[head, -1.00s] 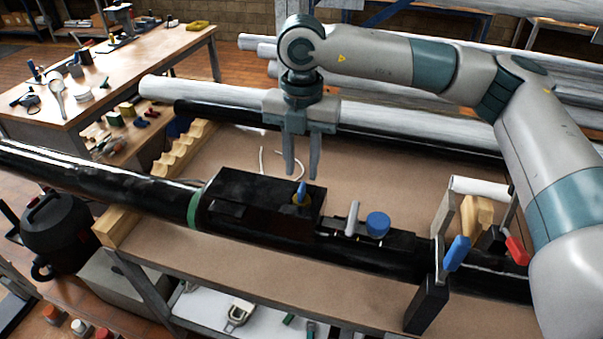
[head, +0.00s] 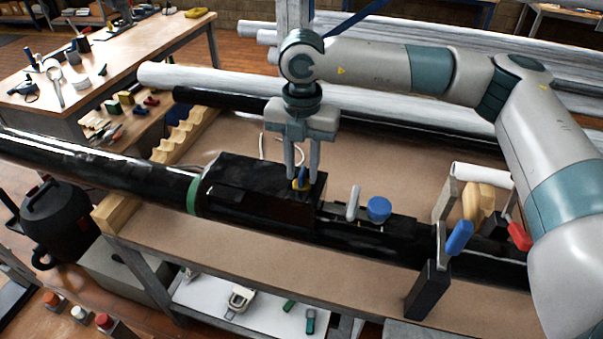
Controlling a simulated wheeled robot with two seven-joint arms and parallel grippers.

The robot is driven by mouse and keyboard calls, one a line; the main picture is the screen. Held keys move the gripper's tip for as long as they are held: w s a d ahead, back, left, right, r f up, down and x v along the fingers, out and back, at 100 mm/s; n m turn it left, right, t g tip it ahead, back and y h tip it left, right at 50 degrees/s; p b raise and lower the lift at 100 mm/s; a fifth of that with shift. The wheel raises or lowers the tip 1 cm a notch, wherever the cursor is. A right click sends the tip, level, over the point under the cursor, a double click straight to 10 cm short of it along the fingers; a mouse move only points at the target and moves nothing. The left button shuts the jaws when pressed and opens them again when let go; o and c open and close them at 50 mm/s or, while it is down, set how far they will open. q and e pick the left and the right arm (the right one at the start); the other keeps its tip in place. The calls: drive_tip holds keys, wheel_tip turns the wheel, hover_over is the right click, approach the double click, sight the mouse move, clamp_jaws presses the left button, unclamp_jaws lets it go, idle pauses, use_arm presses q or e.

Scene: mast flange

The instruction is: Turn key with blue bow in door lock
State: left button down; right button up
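The key with the blue bow (head: 302,177) stands in a brass-coloured lock on top of the black box (head: 250,185). The box sits on the long black pipe (head: 100,170). My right gripper (head: 302,178) points straight down from above, with one finger on each side of the blue bow in the picture. Its fingers are apart, with a visible gap to the bow. I cannot tell whether either finger touches the key. The lower part of the key is hard to make out. My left gripper is not in view.
A blue round knob (head: 379,207) and a grey upright lever (head: 353,203) are right of the box. A blue-handled clamp (head: 459,238) and a red handle (head: 520,237) stand farther right. White pipes (head: 210,78) lie behind. The brown bench top (head: 380,160) behind the box is mostly clear.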

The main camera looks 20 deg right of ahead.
drive_tip(key=shift+f, duration=0.7)
drive_tip(key=shift+s+r+n+p, duration=0.15)
drive_tip(key=shift+s+n+p, duration=0.05)
drive_tip(key=shift+n+p, duration=0.3)
drive_tip(key=n+p, duration=0.3)
drive_tip(key=shift+n, duration=0.4)
drive_tip(key=n+p, duration=0.4)
drive_tip(key=shift+n+p, duration=0.3)
drive_tip(key=shift+f+n+b, duration=0.3)
drive_tip(key=shift+f+b, duration=0.25)
drive_tip(key=shift+b, duration=0.05)
drive_tip(key=n+b, duration=0.4)
drive_tip(key=b, duration=0.1)
drive_tip(key=shift+s+n, duration=0.15)
drive_tip(key=shift+n, duration=0.25)
drive_tip(key=shift+w+a+n+b, duration=0.1)
drive_tip(key=shift+w+n+b, duration=0.3)
drive_tip(key=shift+n+b, duration=0.45)
drive_tip(key=shift+s+r+n+b, duration=0.15)
drive_tip(key=shift+r+n+b, duration=0.05)
drive_tip(key=shift+n+b, duration=0.5)
drive_tip(key=shift+r+n, duration=0.1)
drive_tip(key=shift+n, duration=0.15)
drive_tip(key=shift+c, duration=0.5)
drive_tip(key=c, duration=0.5)
drive_tip(key=o, duration=0.6)
drive_tip(key=shift+r, duration=0.1)
